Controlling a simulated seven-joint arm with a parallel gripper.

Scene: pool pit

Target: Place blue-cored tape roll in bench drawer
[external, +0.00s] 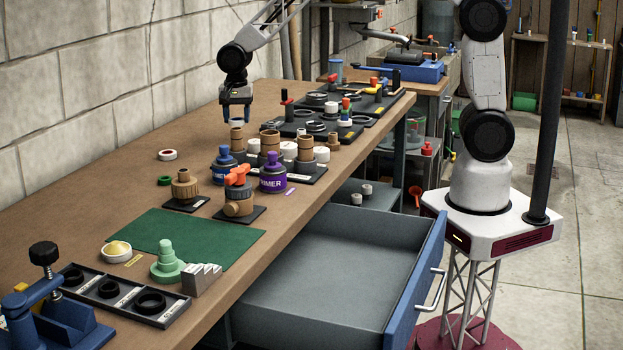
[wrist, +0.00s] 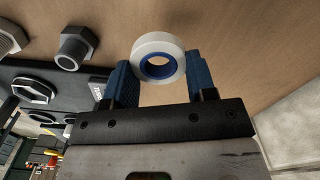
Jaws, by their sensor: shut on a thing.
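The blue-cored tape roll (wrist: 173,43) is a white ring with a blue inner core, seen in the wrist view. My gripper (wrist: 158,75) is shut on it, with one blue finger at each side of the roll. In the external view my gripper (external: 236,112) points down above the far part of the bench, near the wall; the roll is hard to make out there. The bench drawer (external: 325,285) is pulled out at the front right of the bench, and its visible floor is empty.
A white roll with a red core (external: 167,155) and a green ring (external: 164,180) lie on the bench. Blue and purple cans (external: 273,175), brown fittings and black trays stand between my gripper and the drawer. A green mat (external: 185,238) lies nearer the camera.

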